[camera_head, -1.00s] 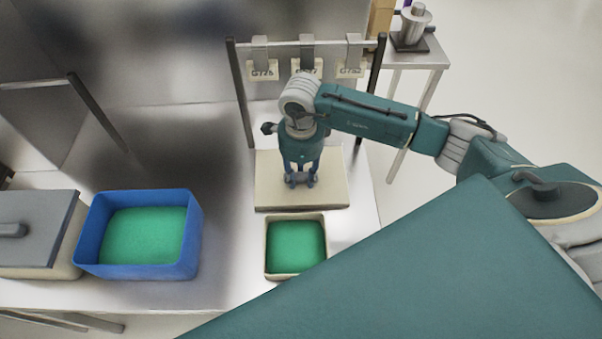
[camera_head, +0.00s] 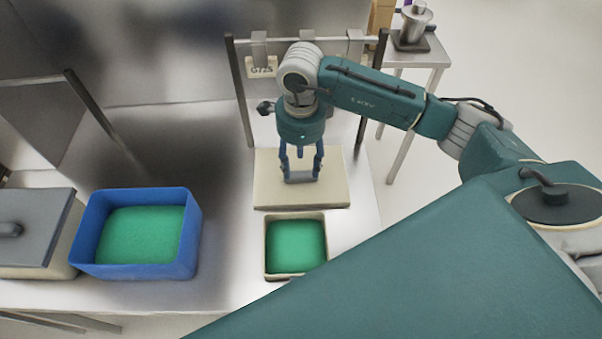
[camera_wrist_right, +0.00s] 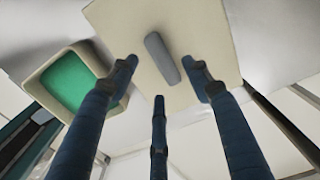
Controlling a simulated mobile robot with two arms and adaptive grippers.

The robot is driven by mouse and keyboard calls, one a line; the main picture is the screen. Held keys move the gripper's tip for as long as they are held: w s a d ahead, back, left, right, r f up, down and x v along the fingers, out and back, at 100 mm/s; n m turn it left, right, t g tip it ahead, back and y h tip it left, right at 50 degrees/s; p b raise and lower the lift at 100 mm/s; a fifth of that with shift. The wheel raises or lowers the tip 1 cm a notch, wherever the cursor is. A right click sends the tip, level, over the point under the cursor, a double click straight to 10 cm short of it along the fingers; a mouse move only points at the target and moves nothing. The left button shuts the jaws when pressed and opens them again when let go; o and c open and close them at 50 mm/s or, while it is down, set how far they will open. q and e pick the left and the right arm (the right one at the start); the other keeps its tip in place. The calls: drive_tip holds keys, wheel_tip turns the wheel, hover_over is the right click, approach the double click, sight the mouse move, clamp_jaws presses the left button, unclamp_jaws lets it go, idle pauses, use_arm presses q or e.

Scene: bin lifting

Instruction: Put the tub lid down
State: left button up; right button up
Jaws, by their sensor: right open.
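The cream tub lid (camera_head: 335,192) lies flat on the steel table, just behind the open cream tub (camera_head: 266,247) with green contents. The lid's grey handle (camera_wrist_right: 162,58) stands up at its middle in the right wrist view. My right gripper (camera_head: 301,175) is open above the lid, pointing down. In the right wrist view its three fingers (camera_wrist_right: 162,75) are spread around the handle, apart from it. The tub shows beside the lid there (camera_wrist_right: 98,62). My left gripper is out of view.
A blue bin (camera_head: 150,271) with green contents stands on the left, beside a container with a grey lid (camera_head: 35,225). A rack with hanging tags (camera_head: 262,66) stands behind the lid. Bare table lies between the blue bin and the tub.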

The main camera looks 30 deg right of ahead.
sight(301, 176)
wheel_tip(301, 176, up, 7)
drive_tip(key=b, duration=0.1)
drive_tip(key=shift+s+f, duration=0.1)
drive_tip(key=shift+f, duration=0.05)
idle(0.5)
